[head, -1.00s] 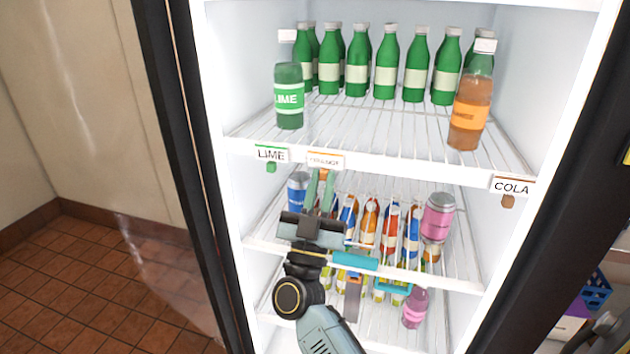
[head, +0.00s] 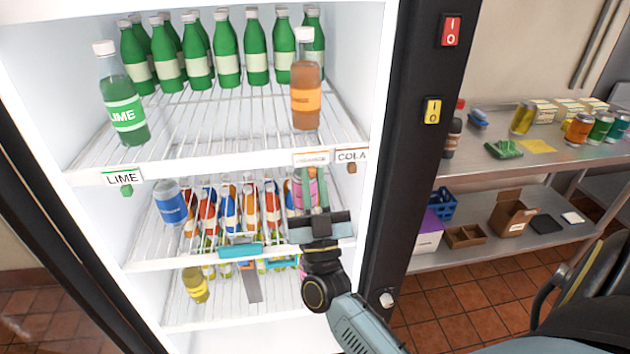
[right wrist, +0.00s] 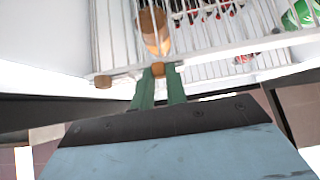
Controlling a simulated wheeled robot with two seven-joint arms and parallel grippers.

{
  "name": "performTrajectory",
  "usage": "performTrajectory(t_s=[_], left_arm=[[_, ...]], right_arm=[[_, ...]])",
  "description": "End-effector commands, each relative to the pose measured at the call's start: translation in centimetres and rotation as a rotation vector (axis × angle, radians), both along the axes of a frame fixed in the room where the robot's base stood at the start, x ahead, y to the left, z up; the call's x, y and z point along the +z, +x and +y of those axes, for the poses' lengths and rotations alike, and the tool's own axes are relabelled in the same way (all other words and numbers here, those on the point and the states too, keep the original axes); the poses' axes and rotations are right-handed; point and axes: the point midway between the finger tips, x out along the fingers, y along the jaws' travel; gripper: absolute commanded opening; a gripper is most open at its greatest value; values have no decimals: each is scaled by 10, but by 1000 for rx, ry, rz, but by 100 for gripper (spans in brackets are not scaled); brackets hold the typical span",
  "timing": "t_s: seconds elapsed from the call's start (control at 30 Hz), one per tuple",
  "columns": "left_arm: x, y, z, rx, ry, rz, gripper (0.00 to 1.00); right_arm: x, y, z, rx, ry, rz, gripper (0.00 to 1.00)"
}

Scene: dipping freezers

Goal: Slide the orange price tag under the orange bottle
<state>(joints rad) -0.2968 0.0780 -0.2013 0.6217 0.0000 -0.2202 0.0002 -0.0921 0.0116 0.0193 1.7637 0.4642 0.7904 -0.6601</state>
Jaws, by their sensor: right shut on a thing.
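The orange price tag (head: 311,158) is a small white label with an orange top edge on the front rail of the upper shelf. It sits close left of the COLA tag (head: 352,156). The orange bottle (head: 305,95) stands upright on that shelf, above and behind the tag; it also shows in the right wrist view (right wrist: 153,30). My right gripper (head: 318,188) is below the rail, its green fingers shut on the tag's orange knob (right wrist: 158,69). The knob is hidden in the head view. My left gripper is not in view.
The LIME tag (head: 122,177) hangs on the rail's left, under a lime bottle (head: 122,105). Several green bottles stand behind. Cans and bottles fill the shelf below. The freezer's dark right frame (head: 400,150) stands beside a metal table (head: 520,165). The rail between LIME and orange tags is clear.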

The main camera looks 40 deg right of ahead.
Motion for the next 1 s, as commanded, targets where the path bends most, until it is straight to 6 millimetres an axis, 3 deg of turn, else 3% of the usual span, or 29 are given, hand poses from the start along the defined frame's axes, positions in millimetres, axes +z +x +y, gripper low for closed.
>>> performTrajectory(t_s=[0.43,0.47,0.6,1.0], left_arm=[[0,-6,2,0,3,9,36],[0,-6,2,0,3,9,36],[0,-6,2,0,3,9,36],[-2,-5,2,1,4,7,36]], right_arm=[[-1,0,-2,6,1,3,0],[-1,0,-2,6,1,3,18],[-1,0,-2,6,0,2,36],[-8,-6,1,6,1,4,36]])
